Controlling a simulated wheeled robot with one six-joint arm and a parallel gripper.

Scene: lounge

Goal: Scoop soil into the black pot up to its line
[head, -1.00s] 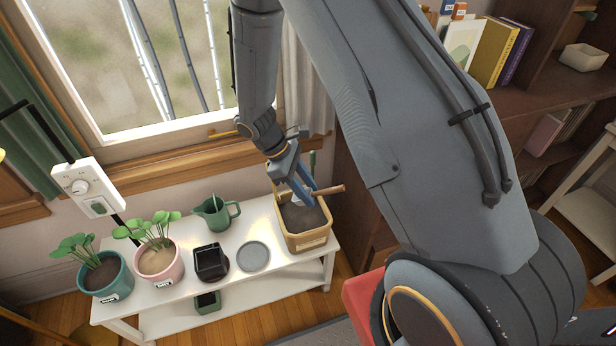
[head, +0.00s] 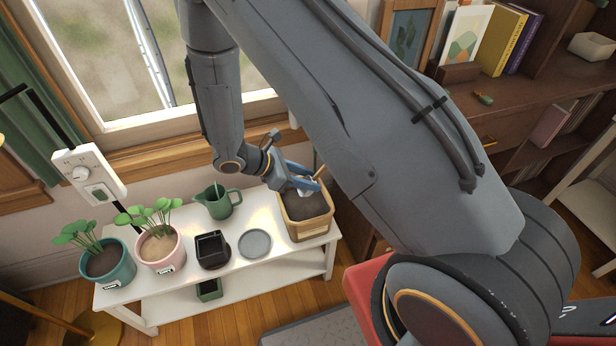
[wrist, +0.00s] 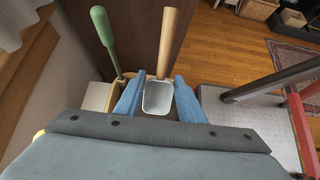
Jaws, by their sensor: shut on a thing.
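My gripper (head: 314,184) is at the soil box (head: 308,236), a tan bin of dark soil at the right end of the white table. Its blue fingers (wrist: 158,100) are shut on a scoop (wrist: 158,98) with a pale pan and a wooden handle (wrist: 168,40). In the wrist view the handle points away and the visible inside of the pan looks pale, with no soil seen. The pan's contact with the soil is hard to tell. The black pot (head: 213,251) stands left of the box; its inside is dark, and neither soil level nor line is readable.
A grey round saucer (head: 256,244) lies between pot and box. A green jug (head: 218,204) stands behind the pot. Pink (head: 162,252) and teal (head: 108,270) potted plants stand left. A green-handled tool (wrist: 104,38) stands upright beside the scoop.

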